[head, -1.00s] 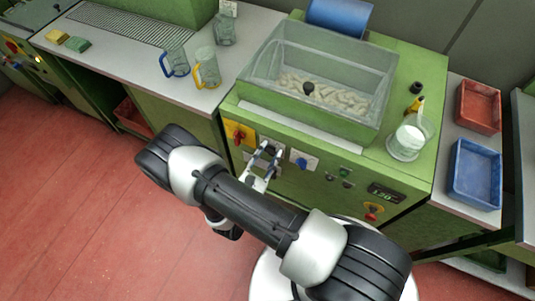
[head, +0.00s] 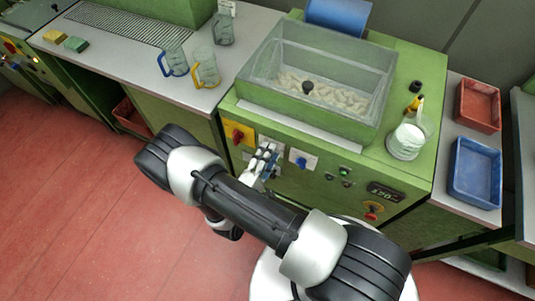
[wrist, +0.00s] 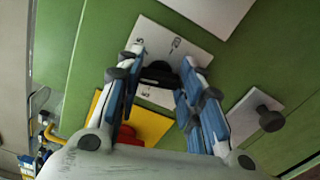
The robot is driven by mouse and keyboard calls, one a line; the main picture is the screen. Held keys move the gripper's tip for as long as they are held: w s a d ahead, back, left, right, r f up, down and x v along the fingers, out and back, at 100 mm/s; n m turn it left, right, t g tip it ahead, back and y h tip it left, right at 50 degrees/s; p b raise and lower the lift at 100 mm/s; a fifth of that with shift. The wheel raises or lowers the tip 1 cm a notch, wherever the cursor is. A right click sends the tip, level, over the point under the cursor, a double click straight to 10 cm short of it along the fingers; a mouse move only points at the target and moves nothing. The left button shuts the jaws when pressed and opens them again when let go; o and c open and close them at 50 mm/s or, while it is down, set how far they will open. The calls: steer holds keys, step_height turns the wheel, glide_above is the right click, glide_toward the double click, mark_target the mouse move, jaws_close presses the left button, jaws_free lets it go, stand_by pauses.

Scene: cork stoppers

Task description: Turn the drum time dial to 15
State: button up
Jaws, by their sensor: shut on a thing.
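The drum time dial is a black knob (wrist: 160,74) on a white plate (wrist: 185,45) on the green machine's front. In the wrist view the knob sits between the two fingers of my gripper (wrist: 160,80), which is shut on it. A few dark marks show on the plate, but the number the knob points to is not clear. In the head view my gripper (head: 266,160) is at this plate and largely hides the knob.
Small buttons, a dark display (head: 385,193) and a red knob on yellow (head: 373,212) are further right. A clear tank (head: 320,65) stands above.

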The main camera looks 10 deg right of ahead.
steer(key=shift+f+m, duration=0.15)
steer(key=shift+m, duration=4.15)
steer(key=o, duration=1.1)
steer(key=shift+c, duration=0.2)
steer(key=shift+a, duration=0.1)
steer(key=v, duration=1.2)
